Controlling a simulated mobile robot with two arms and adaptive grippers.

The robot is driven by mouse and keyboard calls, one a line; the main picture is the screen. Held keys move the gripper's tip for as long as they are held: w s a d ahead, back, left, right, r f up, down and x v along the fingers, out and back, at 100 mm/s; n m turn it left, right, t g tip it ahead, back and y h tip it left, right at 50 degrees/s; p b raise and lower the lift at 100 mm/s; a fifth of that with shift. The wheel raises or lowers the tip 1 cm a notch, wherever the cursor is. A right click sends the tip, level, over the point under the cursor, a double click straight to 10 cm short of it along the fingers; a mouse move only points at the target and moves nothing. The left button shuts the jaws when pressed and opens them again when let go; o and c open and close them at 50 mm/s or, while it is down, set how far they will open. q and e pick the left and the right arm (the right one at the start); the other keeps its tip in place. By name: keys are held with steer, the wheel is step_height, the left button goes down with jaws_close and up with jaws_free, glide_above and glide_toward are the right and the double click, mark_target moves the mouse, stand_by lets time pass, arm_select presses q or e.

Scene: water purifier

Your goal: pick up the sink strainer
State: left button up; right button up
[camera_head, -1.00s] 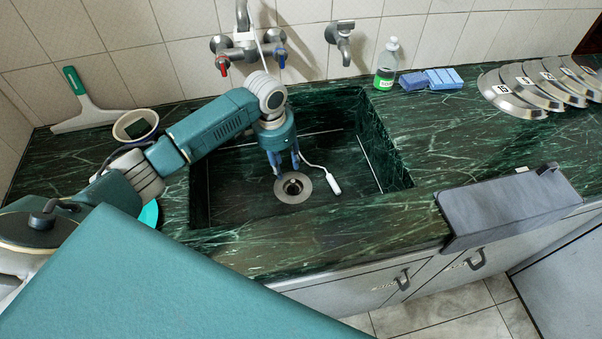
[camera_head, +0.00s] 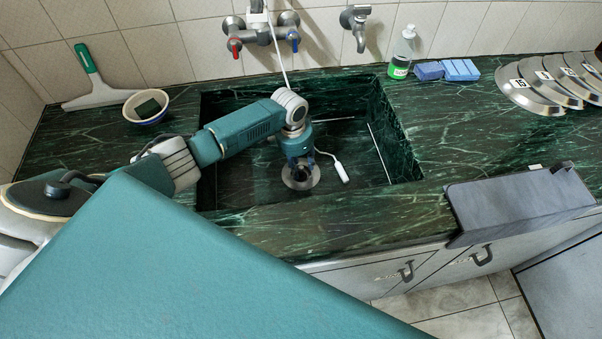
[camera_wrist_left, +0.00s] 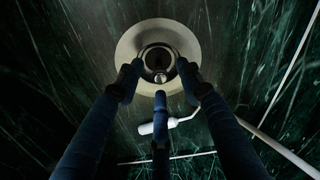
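The sink strainer (camera_wrist_left: 160,60) is a round metal piece with a small centre knob, set in the wide pale drain ring (camera_wrist_left: 134,44) in the floor of the dark green marble sink (camera_head: 235,185). In the head view my left gripper (camera_head: 301,172) points straight down over the drain and hides most of it. In the left wrist view the dark blue fingers of my left gripper (camera_wrist_left: 159,78) are spread apart, with their tips around the strainer's middle. Nothing shows clamped between them. Whether they touch the strainer I cannot tell. My right gripper is not in view.
A white spray head (camera_head: 341,171) on a thin hose lies just right of the drain. The sink walls enclose my arm.

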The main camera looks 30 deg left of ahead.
arm_select(q)
jaws_close()
stand_by(0.3)
